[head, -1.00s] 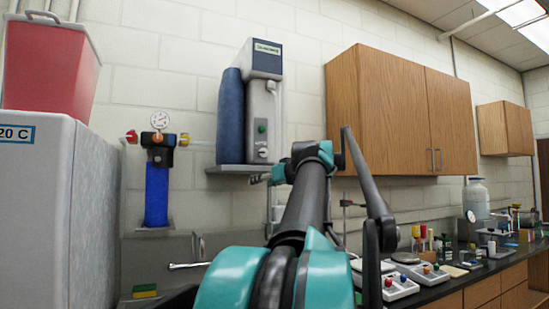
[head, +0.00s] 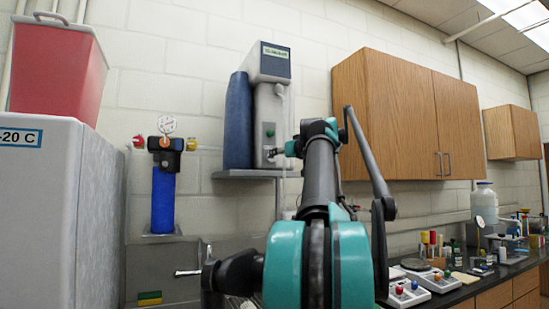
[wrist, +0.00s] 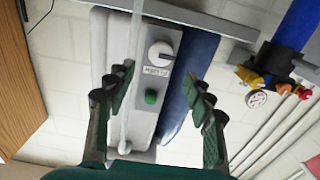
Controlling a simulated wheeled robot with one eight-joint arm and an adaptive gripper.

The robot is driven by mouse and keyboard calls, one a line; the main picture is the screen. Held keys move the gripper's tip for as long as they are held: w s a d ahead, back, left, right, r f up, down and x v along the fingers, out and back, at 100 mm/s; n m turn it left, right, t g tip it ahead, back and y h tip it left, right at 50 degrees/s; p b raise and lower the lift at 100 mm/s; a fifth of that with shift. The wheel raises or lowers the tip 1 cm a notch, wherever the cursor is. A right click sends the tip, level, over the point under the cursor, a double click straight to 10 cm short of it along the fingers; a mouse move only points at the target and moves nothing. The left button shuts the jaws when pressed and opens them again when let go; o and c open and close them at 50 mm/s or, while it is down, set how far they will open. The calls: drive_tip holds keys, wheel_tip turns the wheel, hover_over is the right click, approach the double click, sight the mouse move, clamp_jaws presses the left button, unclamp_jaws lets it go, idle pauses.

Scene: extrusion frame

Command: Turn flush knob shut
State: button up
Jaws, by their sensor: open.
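The white round flush knob (wrist: 160,53) sits on the grey front strip of the wall-mounted water unit (head: 268,62). A small label lies beside the knob, and a green button (wrist: 151,96) is on the same strip. The wrist view shows the unit upside down. My gripper (wrist: 161,84) is open and empty, with its fingers spread to either side of the strip, and the knob and button show between them. I cannot tell how far the fingertips are from the knob.
A blue filter housing (head: 163,200) with a gauge is on the wall to the left. A wooden cabinet (head: 400,115) hangs to the right. A shelf (head: 232,173) supports the unit. A pale tube (wrist: 134,60) runs down the unit's front, close to the fingers.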

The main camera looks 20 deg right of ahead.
drive_tip(key=w, duration=0.7)
drive_tip(key=shift+a, duration=0.15)
drive_tip(key=shift+c, duration=0.4)
drive_tip(key=c, duration=1)
drive_tip(key=shift+d+f+m, duration=0.1)
drive_tip(key=shift+m, duration=4.35)
drive_tip(key=shift+d+f+m, duration=0.1)
drive_tip(key=shift+m, duration=4.35)
